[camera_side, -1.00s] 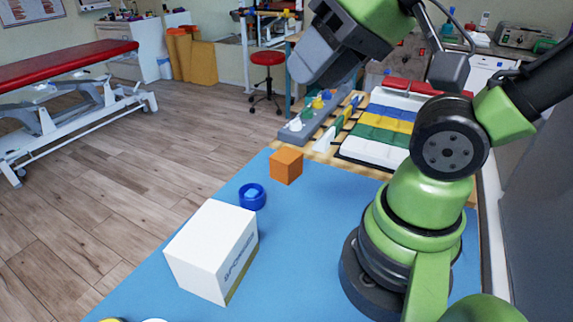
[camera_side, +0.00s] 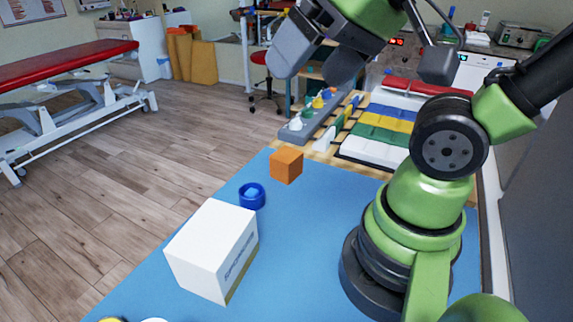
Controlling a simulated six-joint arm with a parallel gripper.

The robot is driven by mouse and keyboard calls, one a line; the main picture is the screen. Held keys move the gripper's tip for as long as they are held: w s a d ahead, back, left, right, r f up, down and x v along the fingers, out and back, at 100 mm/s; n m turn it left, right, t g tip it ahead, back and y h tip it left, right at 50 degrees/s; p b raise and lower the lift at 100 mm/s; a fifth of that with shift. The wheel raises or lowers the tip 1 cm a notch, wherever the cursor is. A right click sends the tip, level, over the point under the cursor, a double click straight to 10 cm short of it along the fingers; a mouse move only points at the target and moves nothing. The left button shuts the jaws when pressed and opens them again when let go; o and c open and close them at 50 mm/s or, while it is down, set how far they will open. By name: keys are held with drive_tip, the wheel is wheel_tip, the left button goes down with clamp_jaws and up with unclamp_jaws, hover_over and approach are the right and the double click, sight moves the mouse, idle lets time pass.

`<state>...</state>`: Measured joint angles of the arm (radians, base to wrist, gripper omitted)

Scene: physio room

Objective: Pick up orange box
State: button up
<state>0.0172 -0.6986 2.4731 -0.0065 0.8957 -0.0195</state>
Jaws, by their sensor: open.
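The orange box (camera_side: 286,165) is a small cube on the far end of the blue mat, near its left edge. My gripper (camera_side: 312,78) is in the air above and a little to the right of the orange box in the picture. Its two dark grey fingers are apart, with nothing visible between them. The gripper does not touch the box.
A blue ring-shaped object (camera_side: 252,196) and a large white box (camera_side: 213,249) stand nearer on the blue mat (camera_side: 305,248). Behind the orange box are a grey rack (camera_side: 318,119) with coloured pieces and a row of coloured pads (camera_side: 384,125). The mat's middle is clear.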

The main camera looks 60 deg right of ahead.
drive_tip(key=w+d+f+g+h, duration=0.1)
drive_tip(key=w+d+f+g, duration=0.1)
drive_tip(key=w+d, duration=0.35)
drive_tip(key=n+g+h, duration=0.1)
drive_tip(key=n+g, duration=0.1)
drive_tip(key=g, duration=0.2)
hover_over(286, 154)
drive_tip(key=w+a, duration=0.1)
wheel_tip(286, 154, down, 16)
drive_tip(key=r, duration=0.1)
drive_tip(key=shift+g, duration=0.5)
drive_tip(key=f, duration=0.2)
drive_tip(key=d+f, duration=0.1)
drive_tip(key=f, duration=0.4)
drive_tip(key=shift+s+d+f, duration=0.2)
drive_tip(key=shift+f, duration=0.1)
drive_tip(key=f, duration=0.5)
drive_tip(key=shift+s+a+f, duration=0.2)
drive_tip(key=shift+s+f, duration=0.1)
drive_tip(key=shift+s, duration=0.05)
drive_tip(key=shift+c, duration=0.3)
drive_tip(key=c, duration=1)
